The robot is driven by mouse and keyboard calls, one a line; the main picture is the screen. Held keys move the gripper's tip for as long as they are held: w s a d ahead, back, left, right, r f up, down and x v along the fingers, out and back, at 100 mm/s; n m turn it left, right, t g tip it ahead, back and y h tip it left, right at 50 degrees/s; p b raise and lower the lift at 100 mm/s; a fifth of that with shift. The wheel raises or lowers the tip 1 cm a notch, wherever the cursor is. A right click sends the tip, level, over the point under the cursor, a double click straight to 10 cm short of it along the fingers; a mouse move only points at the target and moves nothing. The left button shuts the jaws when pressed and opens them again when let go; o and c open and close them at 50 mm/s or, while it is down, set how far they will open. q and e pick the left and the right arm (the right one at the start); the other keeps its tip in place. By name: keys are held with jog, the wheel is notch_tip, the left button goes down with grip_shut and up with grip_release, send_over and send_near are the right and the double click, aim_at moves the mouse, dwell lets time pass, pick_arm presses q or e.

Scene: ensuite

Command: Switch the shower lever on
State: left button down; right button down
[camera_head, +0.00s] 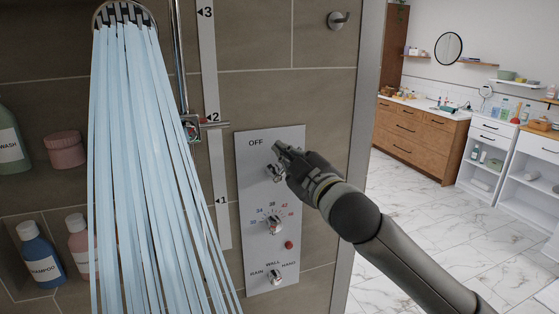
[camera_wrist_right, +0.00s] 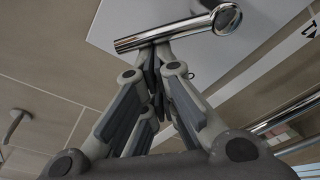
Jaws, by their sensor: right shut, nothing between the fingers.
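The shower panel (camera_head: 257,222) is a pale plate on the tiled wall, with "OFF" printed near its top. The chrome shower lever (camera_head: 274,173) sits below that word, partly hidden by my right gripper (camera_head: 282,151). In the right wrist view the lever (camera_wrist_right: 185,32) is a chrome bar with a round end, crossing just beyond my fingertips (camera_wrist_right: 157,72). The fingers are shut with nothing between them, at or very near the bar; contact is unclear. Streams of water (camera_head: 140,170) fall from the shower head (camera_head: 124,14). My left gripper is not in view.
A temperature dial (camera_head: 273,224), red button (camera_head: 289,245) and lower selector knob (camera_head: 275,277) are below the lever. A vertical rail (camera_head: 181,70) and bottles such as the blue shampoo (camera_head: 40,256) are left. Open marble floor (camera_head: 420,200) and a wooden vanity (camera_head: 420,135) lie right.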

jog(key=shift+w+d+f+m+t+h+b, duration=0.2)
jog(key=shift+d+f+m, duration=0.45)
jog(key=shift+m, duration=1.25)
jog(key=shift+w+d+f+m+t+h+b, duration=0.15)
jog(key=shift+d+f+m+h, duration=0.45)
jog(key=shift+m, duration=1.3)
jog(key=shift+w+d+f+m+t+h, duration=0.1)
jog(key=shift+w+d+f+m+t, duration=0.2)
jog(key=shift+d+m, duration=1.1)
jog(key=shift+a+f+m, duration=0.15)
jog(key=shift+a+m, duration=0.3)
jog(key=shift+m, duration=0.15)
jog(key=r+p, duration=0.3)
jog(key=shift+w+r+p, duration=0.35)
jog(key=shift+r+p, duration=0.05)
jog(key=shift+s+r, duration=0.1)
jog(key=shift+r, duration=0.1)
jog(key=b+v, duration=0.3)
jog(key=v, duration=0.7)
jog(key=shift+b, duration=0.3)
